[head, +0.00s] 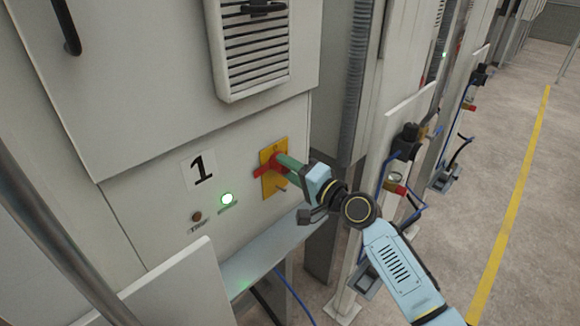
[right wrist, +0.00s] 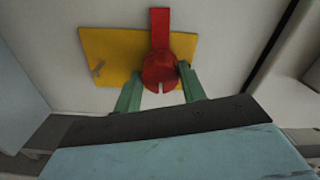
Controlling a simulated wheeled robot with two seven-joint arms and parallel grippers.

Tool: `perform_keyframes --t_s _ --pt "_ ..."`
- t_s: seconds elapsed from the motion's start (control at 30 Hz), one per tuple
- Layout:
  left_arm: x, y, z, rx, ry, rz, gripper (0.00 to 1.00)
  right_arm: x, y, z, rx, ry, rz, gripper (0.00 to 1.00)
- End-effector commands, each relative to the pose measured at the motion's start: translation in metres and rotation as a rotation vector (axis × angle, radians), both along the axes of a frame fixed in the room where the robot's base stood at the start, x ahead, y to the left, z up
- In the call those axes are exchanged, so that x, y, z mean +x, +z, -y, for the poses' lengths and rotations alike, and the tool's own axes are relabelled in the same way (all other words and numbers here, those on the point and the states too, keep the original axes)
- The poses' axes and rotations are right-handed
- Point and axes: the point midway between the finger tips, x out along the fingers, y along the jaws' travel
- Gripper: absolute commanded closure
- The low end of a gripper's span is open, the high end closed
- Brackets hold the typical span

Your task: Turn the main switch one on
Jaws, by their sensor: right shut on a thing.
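The main switch is a red rotary knob (right wrist: 161,69) with a red lever on a yellow plate (head: 274,186). The plate is on the grey cabinet panel beside a label "1" (head: 199,169). In the head view the red lever (head: 263,172) points left across the plate. My right gripper (right wrist: 161,81) has its green fingers on either side of the knob and is shut on it. In the head view its fingers (head: 286,163) hide part of the knob. My left gripper is not in view.
A round lamp (head: 227,198) below the label glows with a green ring. A dark brown lamp (head: 196,216) is to its left. A grey ledge (head: 262,249) juts out below the panel. A vent (head: 253,50) is above. Open floor lies at the right.

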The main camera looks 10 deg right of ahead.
Motion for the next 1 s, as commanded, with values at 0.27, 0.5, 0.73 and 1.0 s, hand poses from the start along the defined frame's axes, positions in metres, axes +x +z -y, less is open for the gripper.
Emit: perform_keyframes --t_s 0.27,0.5,0.73,1.0 --pt "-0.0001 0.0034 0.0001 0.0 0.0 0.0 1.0 -0.0001 -0.0002 0.0002 0.059 0.0 -0.04 0.82" --pt "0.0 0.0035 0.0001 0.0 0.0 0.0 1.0 -0.0001 -0.0004 0.0002 0.069 0.0 -0.047 0.82" --pt "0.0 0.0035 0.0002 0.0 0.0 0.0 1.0 -0.0002 -0.0004 0.0001 0.069 0.0 -0.047 0.82" --pt "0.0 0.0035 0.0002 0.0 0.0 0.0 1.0 -0.0001 -0.0002 0.0 0.068 0.0 -0.045 0.37"
